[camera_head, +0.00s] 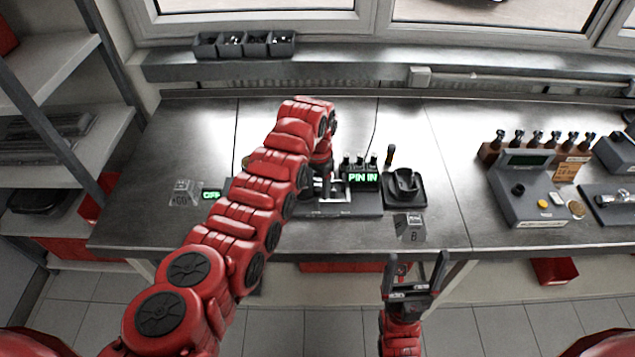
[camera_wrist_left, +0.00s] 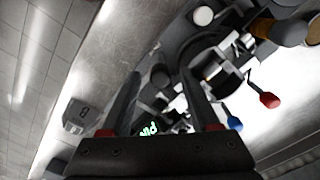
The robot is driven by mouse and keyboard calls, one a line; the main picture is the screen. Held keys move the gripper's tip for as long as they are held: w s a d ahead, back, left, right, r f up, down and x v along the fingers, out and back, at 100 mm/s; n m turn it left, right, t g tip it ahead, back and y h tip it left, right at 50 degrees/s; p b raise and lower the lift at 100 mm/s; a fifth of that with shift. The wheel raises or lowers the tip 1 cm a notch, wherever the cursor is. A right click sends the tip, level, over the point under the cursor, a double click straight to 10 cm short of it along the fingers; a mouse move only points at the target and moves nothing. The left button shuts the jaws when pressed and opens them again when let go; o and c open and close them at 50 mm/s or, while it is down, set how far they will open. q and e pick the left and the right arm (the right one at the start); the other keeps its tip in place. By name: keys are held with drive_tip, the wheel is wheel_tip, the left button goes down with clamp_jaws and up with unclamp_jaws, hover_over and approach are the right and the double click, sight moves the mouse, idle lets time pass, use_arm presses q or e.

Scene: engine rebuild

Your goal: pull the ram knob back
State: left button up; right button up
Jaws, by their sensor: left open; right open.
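A dark press fixture (camera_head: 368,204) with a lit "PIN IN" sign (camera_head: 363,177) stands mid-bench in the head view. My left gripper (camera_head: 322,186) is over its left part, and my arm hides much of it. In the left wrist view my left gripper (camera_wrist_left: 160,85) is open, with a dark round knob-like part (camera_wrist_left: 160,76) between its fingers; I cannot tell whether they touch it. A red knob (camera_wrist_left: 270,100) and a blue knob (camera_wrist_left: 236,124) show to the right of the fingers. I cannot tell which is the ram knob. My right gripper (camera_head: 414,275) is open and empty before the bench's front edge.
A dark cradle-like holder (camera_head: 404,187) stands right of the fixture. An "OFF" sign (camera_head: 211,195) is left of my arm. A grey console (camera_head: 530,190) and a rack of dark-topped tools (camera_head: 490,153) stand at right. Small bins (camera_head: 244,44) sit on the back ledge.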

use_arm(q)
drive_tip(key=shift+f, duration=0.1)
clamp_jaws()
idle(1.4)
